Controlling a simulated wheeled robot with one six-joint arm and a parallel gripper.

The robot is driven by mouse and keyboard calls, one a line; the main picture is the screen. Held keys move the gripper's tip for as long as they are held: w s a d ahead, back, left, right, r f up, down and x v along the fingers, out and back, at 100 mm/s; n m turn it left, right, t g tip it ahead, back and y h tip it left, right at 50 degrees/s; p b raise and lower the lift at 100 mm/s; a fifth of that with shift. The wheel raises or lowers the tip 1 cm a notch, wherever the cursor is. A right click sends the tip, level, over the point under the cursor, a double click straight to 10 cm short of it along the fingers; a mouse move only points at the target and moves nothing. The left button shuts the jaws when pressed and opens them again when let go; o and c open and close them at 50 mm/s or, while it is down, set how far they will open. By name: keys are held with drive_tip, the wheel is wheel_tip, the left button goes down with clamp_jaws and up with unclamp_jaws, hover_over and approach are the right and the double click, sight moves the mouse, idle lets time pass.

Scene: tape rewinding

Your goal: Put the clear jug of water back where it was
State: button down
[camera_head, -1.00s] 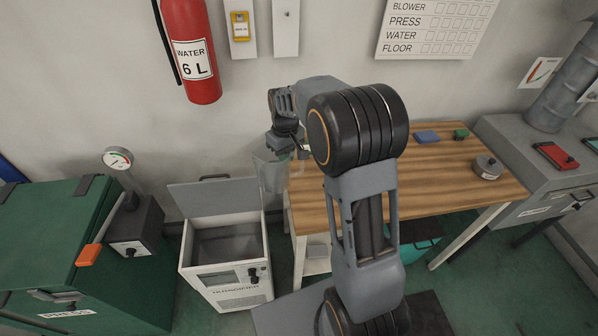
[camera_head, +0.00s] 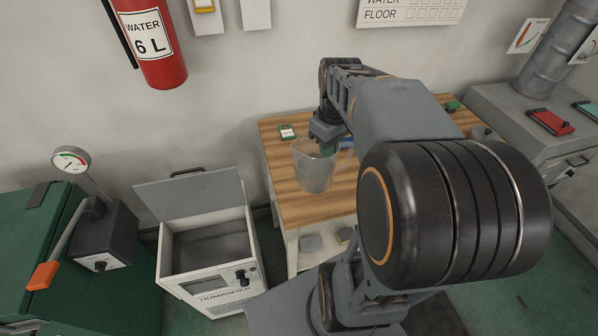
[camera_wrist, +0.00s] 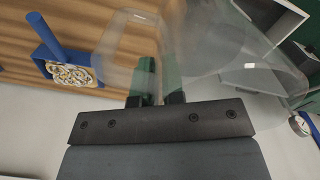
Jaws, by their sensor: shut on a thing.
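The clear jug (camera_head: 314,170) is in my gripper (camera_head: 327,143) over the left end of the wooden table (camera_head: 285,182). It looks roughly upright; I cannot tell whether its base touches the wood or how much water is in it. In the wrist view the jug (camera_wrist: 255,68) fills the upper middle and right, see-through, and my gripper (camera_wrist: 157,82) is shut on its handle side. The white humidifier (camera_head: 213,291) stands left of the table with its grey lid (camera_head: 190,194) open.
A blue item with a handle (camera_wrist: 50,42) shows in the wrist view. A fire extinguisher (camera_head: 150,45) hangs on the wall. A green cabinet with a gauge (camera_head: 70,160) stands at left.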

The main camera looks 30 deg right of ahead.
drive_tip(key=shift+n, duration=0.3)
drive_tip(key=shift+w+d+f+p, duration=0.5)
drive_tip(key=shift+w+d+f, duration=0.1)
drive_tip(key=shift+w+f, duration=1.6)
drive_tip(key=shift+w+d+f+p, duration=0.5)
drive_tip(key=shift+w+d+f, duration=0.05)
drive_tip(key=shift+w+f, duration=1.65)
drive_tip(key=shift+w+d+f+p, duration=0.5)
drive_tip(key=shift+w+d+f, duration=0.1)
drive_tip(key=shift+w+f, duration=1.6)
drive_tip(key=shift+f, duration=0.25)
drive_tip(key=c, duration=1.2)
unclamp_jaws()
drive_tip(key=shift+s, duration=0.1)
drive_tip(key=shift+c, duration=0.2)
drive_tip(key=shift+r, duration=0.1)
